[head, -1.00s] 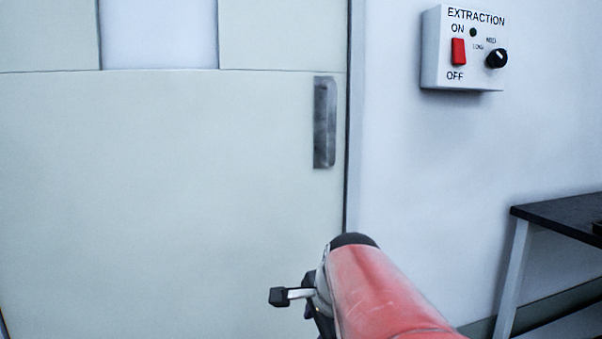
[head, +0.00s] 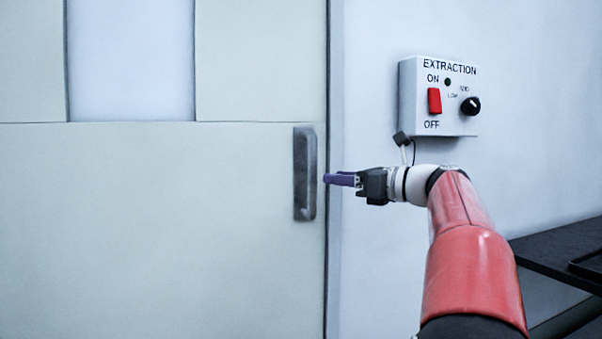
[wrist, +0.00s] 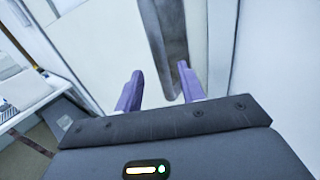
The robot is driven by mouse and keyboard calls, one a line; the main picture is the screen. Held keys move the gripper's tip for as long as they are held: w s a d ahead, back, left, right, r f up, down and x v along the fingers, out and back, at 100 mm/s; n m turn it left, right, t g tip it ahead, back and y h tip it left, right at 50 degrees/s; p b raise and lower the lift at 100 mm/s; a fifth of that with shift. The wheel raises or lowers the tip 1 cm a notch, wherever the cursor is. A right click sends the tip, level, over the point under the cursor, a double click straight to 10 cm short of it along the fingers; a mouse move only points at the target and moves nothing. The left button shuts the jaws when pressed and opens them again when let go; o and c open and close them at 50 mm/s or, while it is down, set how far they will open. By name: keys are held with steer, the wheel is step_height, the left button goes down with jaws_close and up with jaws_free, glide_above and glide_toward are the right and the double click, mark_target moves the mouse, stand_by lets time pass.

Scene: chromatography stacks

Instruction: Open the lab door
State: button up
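The lab door (head: 150,230) is a pale panel with a window strip, and it looks shut against its frame. Its grey metal handle (head: 304,173) is a vertical pull near the right edge. My gripper (head: 328,179) points left from the right, with its purple fingers close to the handle's right side in the head view. In the wrist view my gripper (wrist: 160,73) has its two fingers apart. The handle (wrist: 168,35) runs down ahead of them, its lower end near the right finger. No grip on it shows, and I cannot tell whether they touch.
A white extraction switch box (head: 438,97) with a red switch and black knob is on the wall just above my wrist. A dark table (head: 565,250) stands at the right. The wrist view shows a bench (wrist: 25,90) at the left. The floor before the door is not visible in the head view.

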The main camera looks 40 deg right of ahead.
mark_target(316, 176)
steer(key=x, duration=0.7)
steer(key=shift+w+f+p, duration=0.1)
steer(key=shift+w+p, duration=0.15)
steer(key=shift+p, duration=0.1)
steer(key=shift+a, duration=0.1)
jaws_close()
